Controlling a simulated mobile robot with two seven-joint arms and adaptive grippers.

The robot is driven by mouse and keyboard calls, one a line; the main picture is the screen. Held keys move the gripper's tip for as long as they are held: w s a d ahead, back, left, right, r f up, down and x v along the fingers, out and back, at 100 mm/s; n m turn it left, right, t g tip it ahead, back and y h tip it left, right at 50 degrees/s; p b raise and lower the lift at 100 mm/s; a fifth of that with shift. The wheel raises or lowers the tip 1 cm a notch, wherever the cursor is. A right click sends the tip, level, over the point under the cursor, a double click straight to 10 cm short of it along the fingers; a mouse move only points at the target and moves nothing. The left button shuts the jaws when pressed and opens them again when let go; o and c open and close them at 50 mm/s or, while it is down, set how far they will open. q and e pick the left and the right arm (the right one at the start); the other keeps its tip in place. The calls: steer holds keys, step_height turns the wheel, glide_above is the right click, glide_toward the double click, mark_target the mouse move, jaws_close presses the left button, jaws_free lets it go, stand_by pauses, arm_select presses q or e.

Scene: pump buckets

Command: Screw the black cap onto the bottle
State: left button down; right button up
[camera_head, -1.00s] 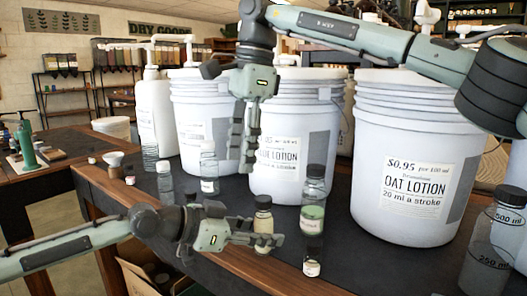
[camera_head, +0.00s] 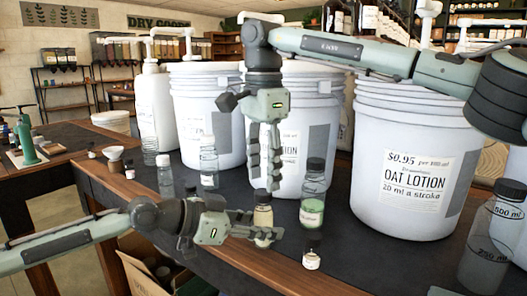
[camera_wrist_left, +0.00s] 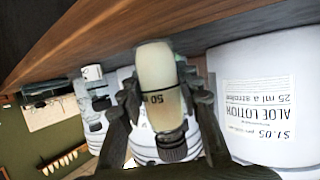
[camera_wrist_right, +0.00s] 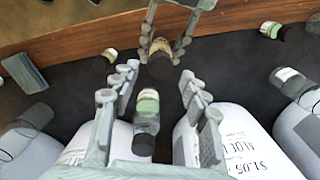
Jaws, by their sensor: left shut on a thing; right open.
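My left gripper (camera_head: 266,231) is shut on the bottle (camera_head: 263,217), a small clear one with cream-coloured contents, and holds it upright above the table's front edge. The black cap (camera_head: 263,198) sits on the bottle's neck; how tight it is, I cannot tell. The left wrist view shows the bottle (camera_wrist_left: 160,80) and ribbed cap (camera_wrist_left: 172,145) upside down. My right gripper (camera_head: 273,186) points down, open and empty, just above and behind the cap. In the right wrist view, the held bottle's cap (camera_wrist_right: 160,50) lies just beyond the open fingers (camera_wrist_right: 157,83).
A green-filled bottle (camera_head: 312,208) with a black cap stands close right of the held bottle. A small capped bottle (camera_head: 312,258) stands in front of it. Large white buckets (camera_head: 410,150) line the back. Clear bottles (camera_head: 209,165) stand left.

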mark_target(264, 192)
steer(key=shift+f, duration=1.55)
jaws_close()
steer(key=m, duration=2.1)
steer(key=shift+o, duration=0.4)
jaws_free()
